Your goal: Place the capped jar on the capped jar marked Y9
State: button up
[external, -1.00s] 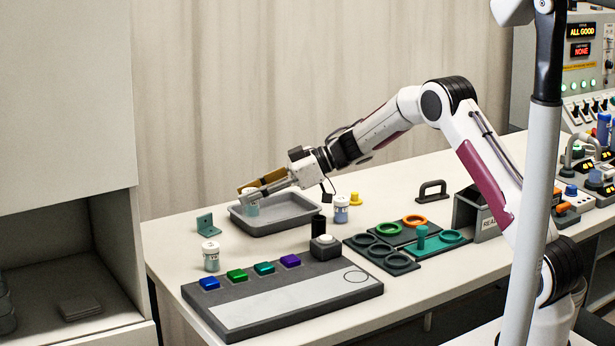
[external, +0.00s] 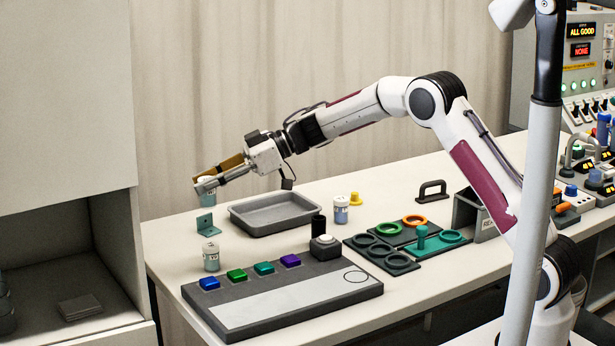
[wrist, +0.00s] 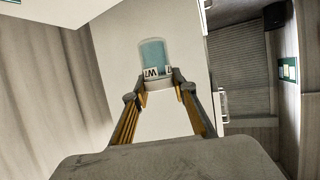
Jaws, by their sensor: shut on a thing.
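My gripper (external: 201,183) is shut on a capped jar (external: 207,198) with a teal body and a pale cap. It holds the jar in the air, near the teal bracket. In the wrist view the held jar (wrist: 153,55) sits between my fingertips (wrist: 157,88), with a white label partly showing a W. A second capped jar (external: 211,257) stands upright on the table at the front left, below and apart from the held one; its label seems to start with Y, the rest is too small to read. A third capped jar (external: 341,210) stands right of the tray.
A grey tray (external: 272,229) lies behind the front jar, to its right. A teal bracket (external: 206,225) stands between that jar and the back edge. A grey panel with coloured buttons (external: 290,302) lies in front. A black cylinder (external: 318,226) stands near the tray.

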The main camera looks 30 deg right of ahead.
aim_at(208, 204)
jog(key=shift+w+r, duration=0.3)
jog(key=shift+w+d+f+m+t, duration=0.1)
jog(key=shift+w+d+m+t, duration=0.1)
jog(key=shift+m+t, duration=0.25)
jog(key=shift+f, duration=0.1)
jog(key=shift+f, duration=3.05)
jog(key=shift+f, duration=1.9)
jog(key=shift+f, duration=0.15)
jog(key=o, duration=1.1)
